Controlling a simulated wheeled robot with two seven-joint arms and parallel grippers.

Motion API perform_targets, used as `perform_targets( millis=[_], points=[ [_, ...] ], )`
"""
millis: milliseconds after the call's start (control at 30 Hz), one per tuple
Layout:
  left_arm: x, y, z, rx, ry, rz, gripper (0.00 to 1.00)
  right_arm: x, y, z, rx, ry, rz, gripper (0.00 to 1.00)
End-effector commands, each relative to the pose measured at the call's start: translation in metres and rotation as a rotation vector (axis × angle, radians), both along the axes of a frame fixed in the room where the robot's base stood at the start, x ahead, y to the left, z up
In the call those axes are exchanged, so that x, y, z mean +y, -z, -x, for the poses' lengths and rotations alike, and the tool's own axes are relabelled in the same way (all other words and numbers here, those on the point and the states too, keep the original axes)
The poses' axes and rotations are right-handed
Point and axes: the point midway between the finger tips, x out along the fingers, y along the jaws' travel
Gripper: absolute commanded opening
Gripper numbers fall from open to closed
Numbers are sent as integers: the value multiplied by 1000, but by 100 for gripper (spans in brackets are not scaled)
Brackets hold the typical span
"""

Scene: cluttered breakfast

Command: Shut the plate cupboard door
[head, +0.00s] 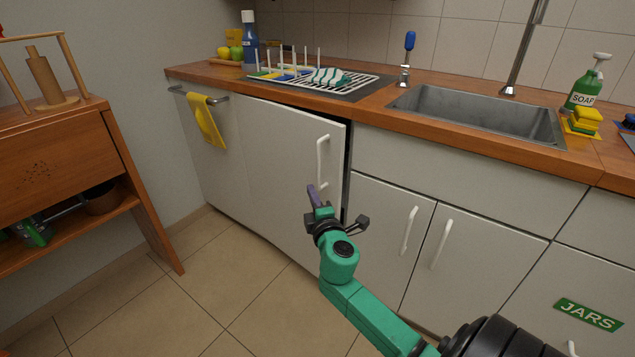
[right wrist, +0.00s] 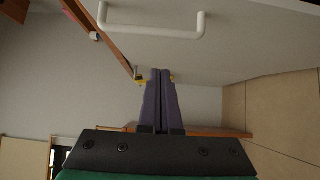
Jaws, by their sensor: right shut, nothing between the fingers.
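The plate cupboard door (head: 285,150) is a white panel under the counter, below the dish rack. It stands slightly ajar, with a dark gap along its right edge. Its white bar handle (head: 320,162) is upright near that edge. In the right wrist view the door (right wrist: 225,55) and its handle (right wrist: 150,30) fill the upper part. My right gripper (head: 314,194) is in front of the door's lower right part, just below the handle. Its purple fingers (right wrist: 161,78) are shut and empty. I cannot tell whether they touch the door. My left gripper is out of view.
Closed white cupboards (head: 390,215) stand to the right, one labelled JARS (head: 588,314). A yellow towel (head: 206,120) hangs from a rail at left. A wooden shelf unit (head: 60,165) stands far left. The tiled floor (head: 215,290) in front is clear.

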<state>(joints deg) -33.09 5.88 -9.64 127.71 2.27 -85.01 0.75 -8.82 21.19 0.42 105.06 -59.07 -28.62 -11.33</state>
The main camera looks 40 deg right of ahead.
Motion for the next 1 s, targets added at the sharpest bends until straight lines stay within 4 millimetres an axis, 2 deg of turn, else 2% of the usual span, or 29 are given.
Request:
perform_targets(
  millis=[100, 300, 500, 767, 867, 1000],
  points=[
    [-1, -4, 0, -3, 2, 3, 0, -11, -1, -25, -3, 1, 1, 0],
    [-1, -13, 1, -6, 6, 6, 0, -41, 1, -36, 0, 1, 0, 0],
    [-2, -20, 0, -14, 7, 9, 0, -48, 0, -39, -1, 1, -2, 0],
    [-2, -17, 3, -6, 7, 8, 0, -51, 1, -39, 1, 2, -1, 0],
    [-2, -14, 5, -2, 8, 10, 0, -65, 3, -41, 4, 2, 1, 0],
    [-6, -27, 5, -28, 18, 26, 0, -94, 3, -45, 3, 1, 3, 0]
  ],
)
